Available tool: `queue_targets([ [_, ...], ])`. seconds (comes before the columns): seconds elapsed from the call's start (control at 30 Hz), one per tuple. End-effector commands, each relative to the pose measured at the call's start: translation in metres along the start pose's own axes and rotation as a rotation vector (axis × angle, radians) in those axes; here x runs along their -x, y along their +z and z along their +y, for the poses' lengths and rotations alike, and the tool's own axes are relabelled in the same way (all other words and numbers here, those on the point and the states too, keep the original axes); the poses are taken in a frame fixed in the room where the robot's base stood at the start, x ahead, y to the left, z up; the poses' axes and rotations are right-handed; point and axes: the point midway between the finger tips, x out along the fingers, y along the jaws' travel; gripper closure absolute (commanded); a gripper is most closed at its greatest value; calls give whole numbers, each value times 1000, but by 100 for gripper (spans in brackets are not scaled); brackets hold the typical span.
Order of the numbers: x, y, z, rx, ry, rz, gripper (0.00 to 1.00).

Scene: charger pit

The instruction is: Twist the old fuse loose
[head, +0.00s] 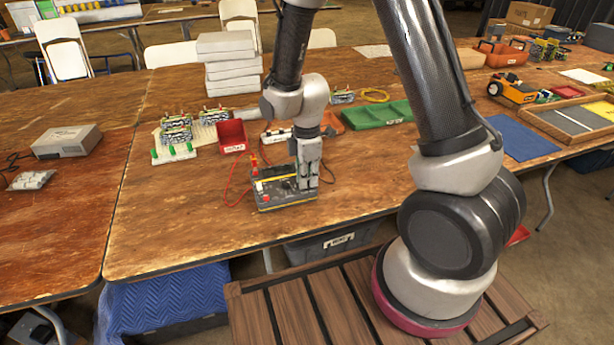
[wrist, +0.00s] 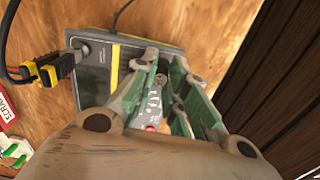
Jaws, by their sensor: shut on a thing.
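The charger (head: 285,203), a grey box with yellow trim, sits near the front edge of the wooden table; in the wrist view its grey top (wrist: 93,88) lies under my fingers. My gripper (head: 307,184) points down at the right end of the charger. In the wrist view my gripper (wrist: 163,72) has its green-sided fingers close together around a small round grey part, the old fuse (wrist: 160,82). The fuse is mostly hidden between the fingers, and I cannot tell how deep it sits. A small red spot shows below it between the fingers.
Black and yellow connectors (wrist: 47,72) plug into the charger's left side. A red bin (head: 232,136), a green tray (head: 375,115) and stacked white boxes (head: 229,62) stand behind. A red cable lies left of the charger. The table's front left is clear.

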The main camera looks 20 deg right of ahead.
Motion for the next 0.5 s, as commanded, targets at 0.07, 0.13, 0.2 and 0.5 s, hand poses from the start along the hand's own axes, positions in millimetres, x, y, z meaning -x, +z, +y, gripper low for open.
queue_targets([
  [0.07,0,0,0,67,0,0,99],
  [0.13,0,0,0,139,0,0,99],
  [0.2,0,0,0,181,0,0,99],
  [0.5,0,0,0,226,0,0,99],
])
